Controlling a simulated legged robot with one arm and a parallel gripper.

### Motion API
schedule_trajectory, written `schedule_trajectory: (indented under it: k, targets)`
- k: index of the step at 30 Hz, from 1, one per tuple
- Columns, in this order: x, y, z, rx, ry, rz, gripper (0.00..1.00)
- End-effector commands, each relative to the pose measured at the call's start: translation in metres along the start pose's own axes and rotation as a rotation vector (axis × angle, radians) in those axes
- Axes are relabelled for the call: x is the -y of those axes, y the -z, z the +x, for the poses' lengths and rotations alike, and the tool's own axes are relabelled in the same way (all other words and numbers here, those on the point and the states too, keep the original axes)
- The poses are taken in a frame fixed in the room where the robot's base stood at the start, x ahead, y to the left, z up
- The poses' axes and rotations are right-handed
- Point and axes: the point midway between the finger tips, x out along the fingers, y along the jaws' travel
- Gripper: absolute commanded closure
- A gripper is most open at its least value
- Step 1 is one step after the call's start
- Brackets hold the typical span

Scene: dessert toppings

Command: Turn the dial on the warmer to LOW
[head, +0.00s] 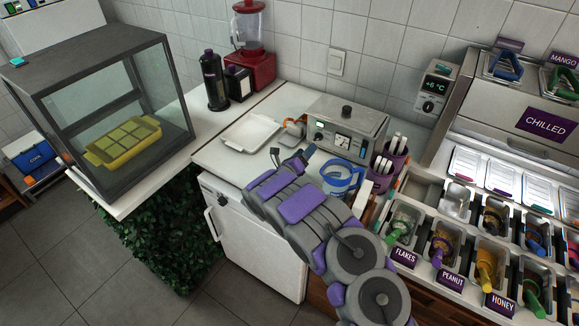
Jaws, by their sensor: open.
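The warmer (372,119) is a silver metal box with a black knob on its lid, standing at the back of the white counter against the tiled wall. Its front panel has small controls on the left and a round gauge (342,141) in the middle. The dial's setting and any LOW mark are too small to read. My gripper (291,158) is open and empty, in front of and left of the warmer's panel in the picture. I cannot tell whether it touches anything. My arm reaches in from the lower right and covers part of the counter.
A blue-handled jug (341,180) stands right of my gripper, below the warmer. A white tray (250,132) lies to the left. A glass case (110,110) with a yellow mould stands far left.

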Motion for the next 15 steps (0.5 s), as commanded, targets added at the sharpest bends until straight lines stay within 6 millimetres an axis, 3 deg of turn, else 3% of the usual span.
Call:
schedule_trajectory:
  k: [9,15]
  targets:
    - [-0.001,-0.004,-0.071,0.005,-0.002,-0.001,0.38]
    - [-0.001,-0.002,-0.098,0.002,-0.002,-0.001,0.38]
